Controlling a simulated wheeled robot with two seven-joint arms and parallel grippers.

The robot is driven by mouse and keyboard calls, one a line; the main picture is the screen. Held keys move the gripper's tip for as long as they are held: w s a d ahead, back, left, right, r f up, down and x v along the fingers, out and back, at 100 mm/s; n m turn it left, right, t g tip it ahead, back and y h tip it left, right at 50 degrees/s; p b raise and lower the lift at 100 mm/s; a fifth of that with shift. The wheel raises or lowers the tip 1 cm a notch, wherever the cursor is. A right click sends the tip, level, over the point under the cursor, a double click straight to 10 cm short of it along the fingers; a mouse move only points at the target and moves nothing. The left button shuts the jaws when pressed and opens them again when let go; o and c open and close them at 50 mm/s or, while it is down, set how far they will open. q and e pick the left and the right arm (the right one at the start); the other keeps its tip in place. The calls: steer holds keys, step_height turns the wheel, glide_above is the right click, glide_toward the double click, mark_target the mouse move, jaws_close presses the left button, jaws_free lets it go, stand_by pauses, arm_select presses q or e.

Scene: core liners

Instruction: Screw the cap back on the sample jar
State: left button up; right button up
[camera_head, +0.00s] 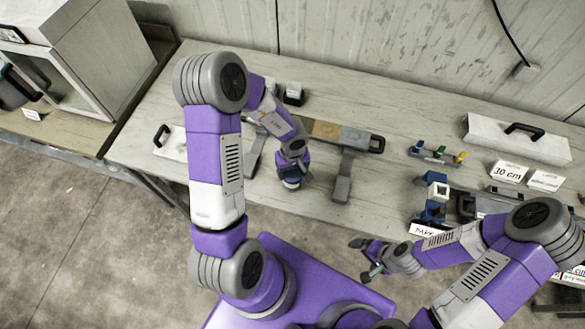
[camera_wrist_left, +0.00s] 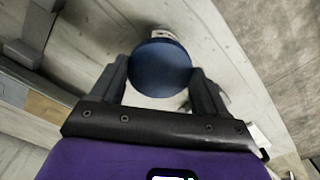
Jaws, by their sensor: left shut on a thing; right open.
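My left gripper (camera_head: 291,177) points down near the front edge of the table. In the left wrist view its two fingers (camera_wrist_left: 161,88) are shut on a round dark blue cap (camera_wrist_left: 160,66), one finger on each side. A pale part of what seems to be the sample jar (camera_wrist_left: 163,33) shows just past the cap's rim. Most of the jar is hidden under the cap and gripper, so I cannot tell whether the cap is seated or tilted on it. My right gripper (camera_head: 370,261) is open and empty, in front of the table over the floor.
A long tray on grey supports (camera_head: 343,176) stands right of my left gripper. The table (camera_head: 385,205) has bare room between it and the blue-and-white device (camera_head: 436,195). Small coloured clamps (camera_head: 437,155), label cards (camera_head: 509,172) and a white case (camera_head: 485,137) are at the right.

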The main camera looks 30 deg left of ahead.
arm_select(q)
steer(key=shift+p, duration=0.65)
stand_by(0.7)
steer(key=shift+f+p, duration=0.3)
steer(key=shift+f, duration=0.1)
stand_by(0.9)
steer(key=shift+f+p, duration=0.15)
steer(key=shift+p, duration=0.25)
stand_by(0.4)
stand_by(0.4)
steer(key=o, duration=1)
